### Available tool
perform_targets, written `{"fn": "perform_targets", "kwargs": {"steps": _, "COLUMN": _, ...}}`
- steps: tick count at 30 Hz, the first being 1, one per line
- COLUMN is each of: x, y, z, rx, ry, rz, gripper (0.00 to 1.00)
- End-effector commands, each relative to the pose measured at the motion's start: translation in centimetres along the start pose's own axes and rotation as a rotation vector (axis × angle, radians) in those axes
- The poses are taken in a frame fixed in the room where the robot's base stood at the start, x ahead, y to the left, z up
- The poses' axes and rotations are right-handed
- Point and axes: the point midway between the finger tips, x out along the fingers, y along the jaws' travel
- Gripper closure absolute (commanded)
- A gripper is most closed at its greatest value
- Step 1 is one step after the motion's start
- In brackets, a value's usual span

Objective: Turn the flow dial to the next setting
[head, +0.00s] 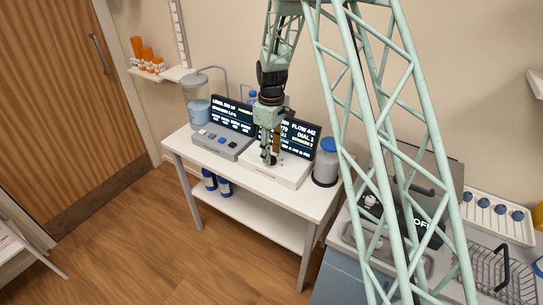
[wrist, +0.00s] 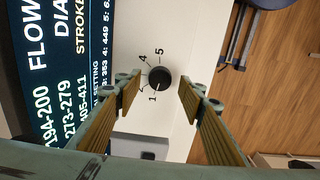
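The flow dial (wrist: 159,78) is a small black round knob on a white panel in the wrist view, with a pale pointer mark towards the 1. Figures 1, 4 and 5 are readable around it; others are hidden or blurred. My gripper (wrist: 156,100) is open, its two ribbed fingers on either side of the dial in the picture and apart from it. In the head view my gripper (head: 270,158) is over the white dial unit (head: 287,175) and hides the dial.
A grey button panel (head: 222,143) with a second screen (head: 232,112) stands left of the dial unit. A grey bottle with a blue cap (head: 326,165) stands close on its right. The white table's front edge (head: 250,182) is clear.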

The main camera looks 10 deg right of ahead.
Motion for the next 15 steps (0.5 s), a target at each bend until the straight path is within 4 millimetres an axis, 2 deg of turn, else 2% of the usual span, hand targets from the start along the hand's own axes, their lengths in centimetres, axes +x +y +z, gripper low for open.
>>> {"fn": "perform_targets", "kwargs": {"steps": 15, "x": -6.8, "y": 0.1, "z": -0.1, "rx": 0.0, "ry": 0.001, "rz": 0.001, "gripper": 0.63}}
